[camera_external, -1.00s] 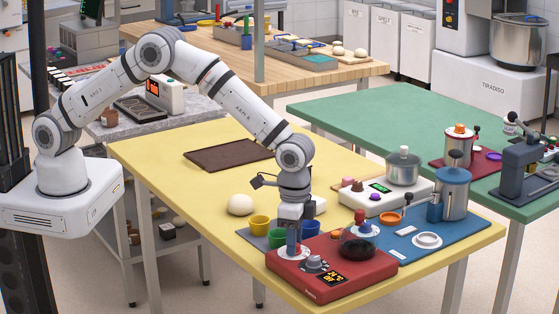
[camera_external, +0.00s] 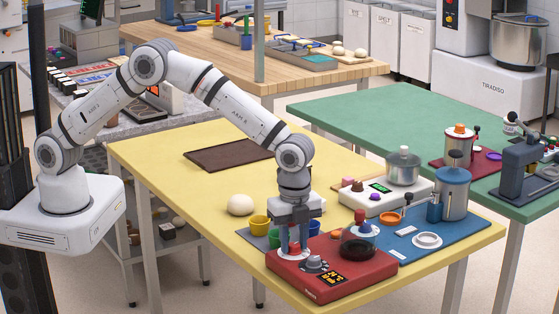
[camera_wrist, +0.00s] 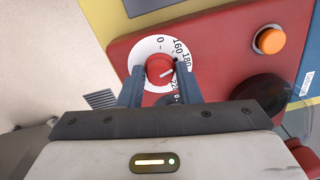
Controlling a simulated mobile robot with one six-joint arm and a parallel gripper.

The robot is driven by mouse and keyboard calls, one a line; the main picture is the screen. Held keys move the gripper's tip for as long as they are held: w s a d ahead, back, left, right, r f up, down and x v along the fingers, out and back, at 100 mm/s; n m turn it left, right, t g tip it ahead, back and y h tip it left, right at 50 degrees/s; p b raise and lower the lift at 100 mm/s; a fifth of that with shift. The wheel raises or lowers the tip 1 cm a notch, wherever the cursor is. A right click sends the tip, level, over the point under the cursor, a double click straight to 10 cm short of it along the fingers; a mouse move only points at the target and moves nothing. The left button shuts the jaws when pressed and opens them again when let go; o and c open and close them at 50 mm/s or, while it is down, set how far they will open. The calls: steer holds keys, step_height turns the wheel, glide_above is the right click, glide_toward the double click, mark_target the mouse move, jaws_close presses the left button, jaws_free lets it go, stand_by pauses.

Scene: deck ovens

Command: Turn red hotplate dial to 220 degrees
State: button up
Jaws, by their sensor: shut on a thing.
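The red hotplate (camera_external: 312,290) sits at the front corner of the yellow table. My gripper (camera_wrist: 160,88) points down and is shut on the dial, one finger on each side. In the external view my gripper (camera_external: 294,248) stands over the hotplate's left end.
A grey knob (camera_external: 315,264) and a lit display (camera_external: 335,279) are close to my fingers. A dark glass vessel (camera_external: 360,250) stands on the hotplate's right side. Several cups, including a yellow one (camera_external: 260,223), stand behind my gripper. An orange button (camera_wrist: 270,40) shows in the wrist view.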

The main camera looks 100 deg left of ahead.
mark_target(294, 245)
steer(key=m+b, duration=0.1)
steer(key=m, duration=0.3)
steer(key=shift+m, duration=0.3)
steer(key=m, duration=0.3)
steer(key=shift+m+b, duration=0.3)
steer(key=shift+m, duration=0.1)
steer(key=m, duration=0.4)
steer(key=shift+m+b, duration=0.35)
steer(key=shift+m, duration=1.45)
steer(key=o, duration=1)
steer(key=shift+c, duration=0.2)
steer(key=shift+r, duration=3.95)
